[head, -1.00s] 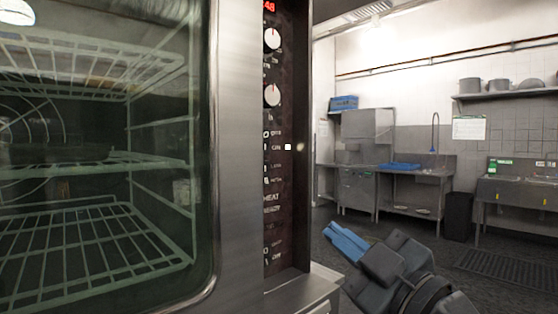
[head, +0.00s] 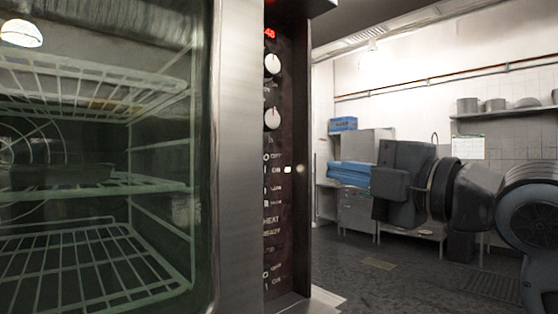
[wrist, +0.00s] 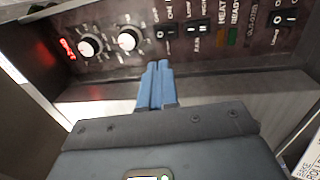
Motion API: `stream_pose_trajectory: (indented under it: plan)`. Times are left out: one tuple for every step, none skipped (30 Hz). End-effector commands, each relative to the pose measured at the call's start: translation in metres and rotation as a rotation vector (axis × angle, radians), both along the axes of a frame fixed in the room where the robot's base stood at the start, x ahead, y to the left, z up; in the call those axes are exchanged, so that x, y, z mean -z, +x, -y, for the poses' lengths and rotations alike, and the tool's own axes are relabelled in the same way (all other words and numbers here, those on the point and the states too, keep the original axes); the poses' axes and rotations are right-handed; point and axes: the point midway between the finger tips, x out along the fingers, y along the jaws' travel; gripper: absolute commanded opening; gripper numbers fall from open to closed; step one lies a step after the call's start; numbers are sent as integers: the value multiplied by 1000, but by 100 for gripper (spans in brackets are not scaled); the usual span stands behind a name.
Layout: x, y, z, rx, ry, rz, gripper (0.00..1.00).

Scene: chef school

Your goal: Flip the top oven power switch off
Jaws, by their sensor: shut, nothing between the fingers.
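The dark oven control panel (head: 287,140) runs down the right side of the oven in the head view. In the wrist view it lies sideways across the top (wrist: 110,60). There, the first black rocker switch (wrist: 172,30) sits beside the knobs, with a second rocker (wrist: 203,29) next to it and another rocker (wrist: 285,18) at the far right. Which position each is in is too small to tell. My gripper (head: 330,171) has blue fingers, shut and empty, pointing left at the panel. In the wrist view the fingertips (wrist: 159,64) are below the first rocker, apparently apart from it.
Two white knobs, one (wrist: 128,39) nearest the switches and one (wrist: 89,45) nearer the red display (wrist: 67,48), are close to the fingers. The glass oven door (head: 100,200) fills the left of the head view. Open floor (head: 400,275) lies at the right.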

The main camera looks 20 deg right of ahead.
Motion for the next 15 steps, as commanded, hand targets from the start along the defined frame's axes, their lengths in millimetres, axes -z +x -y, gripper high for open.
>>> stream_pose_trajectory:
  plan:
    - [0,0,0,0,0,0,0]
    - [0,0,0,0,0,0,0]
    - [0,0,0,0,1,0,0]
    - [0,0,0,0,1,0,0]
    - [0,0,0,0,1,0,0]
    - [0,0,0,0,1,0,0]
    - [0,0,0,0,2,-1,0]
    - [0,1,0,0,2,-1,0]
    - [0,2,-1,0,2,-1,0]
    - [-1,4,-1,-1,2,-1,0]
    - [-1,5,-2,-1,2,-2,0]
    - [-2,9,-4,-2,2,-2,0]
    - [-3,12,-5,-2,2,-2,0]
    - [-4,16,-6,-2,3,-2,0]
    - [-5,22,-8,-2,2,-2,0]
